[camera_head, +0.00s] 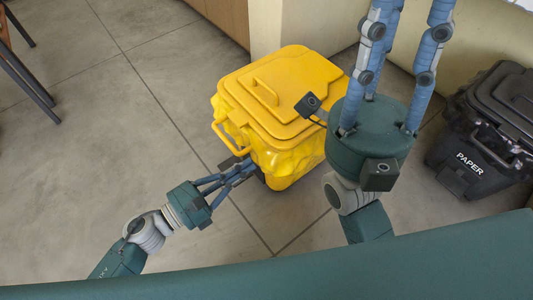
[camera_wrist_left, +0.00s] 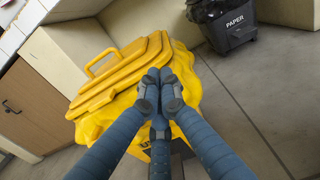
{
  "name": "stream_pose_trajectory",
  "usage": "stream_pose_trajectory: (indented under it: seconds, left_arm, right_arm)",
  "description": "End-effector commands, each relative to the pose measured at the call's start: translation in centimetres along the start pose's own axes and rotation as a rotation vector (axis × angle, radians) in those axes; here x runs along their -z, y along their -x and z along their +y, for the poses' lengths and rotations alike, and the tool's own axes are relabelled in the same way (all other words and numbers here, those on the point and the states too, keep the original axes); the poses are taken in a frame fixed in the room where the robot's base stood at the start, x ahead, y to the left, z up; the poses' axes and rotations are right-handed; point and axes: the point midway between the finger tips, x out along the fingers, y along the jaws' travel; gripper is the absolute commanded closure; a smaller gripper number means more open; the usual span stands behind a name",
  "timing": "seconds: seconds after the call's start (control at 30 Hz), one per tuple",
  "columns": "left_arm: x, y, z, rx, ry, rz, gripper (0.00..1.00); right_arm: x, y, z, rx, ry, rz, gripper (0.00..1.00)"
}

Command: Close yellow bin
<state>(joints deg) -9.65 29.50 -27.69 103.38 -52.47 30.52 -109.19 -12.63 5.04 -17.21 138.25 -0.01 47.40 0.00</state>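The yellow bin (camera_head: 287,85) stands on the floor in the middle of the head view. Its lid lies down on the body, with a raised grip on top and a loop handle (camera_head: 230,138) on the near left side. My left gripper (camera_head: 247,168) is low at the near left side of the bin. In the left wrist view its fingertips (camera_wrist_left: 161,82) are together in front of the bin lid (camera_wrist_left: 120,75), holding nothing that I can see. My right gripper (camera_head: 390,65) is above and right of the bin; its fingertips are cut off by the top edge.
A black bin marked PAPER (camera_head: 478,150) stands to the right against a pale wall. Wooden cabinets (camera_head: 225,15) are behind the yellow bin. Dark chair or table legs (camera_head: 25,75) are at the far left. The tiled floor left of the yellow bin is clear.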

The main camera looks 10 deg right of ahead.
Motion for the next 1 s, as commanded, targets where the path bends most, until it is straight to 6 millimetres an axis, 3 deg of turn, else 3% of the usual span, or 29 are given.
stream_pose_trajectory:
  seconds: [0.2, 0.4, 1.0]
  left_arm:
    - [0.1, -4.4, 0.1, 0.001, -0.001, -0.002, 1.0]
    - [0.1, -6.6, 0.1, 0.0, 0.0, 0.0, 1.0]
    - [0.1, -7.2, 0.2, -0.002, 0.002, 0.0, 1.0]
  right_arm:
    - [-0.1, -0.1, -0.1, 0.007, 0.002, 0.014, 0.72]
    - [-0.1, -0.3, -0.1, 0.011, 0.004, 0.026, 0.72]
    - [0.0, -0.6, -0.1, 0.013, 0.004, 0.035, 0.72]
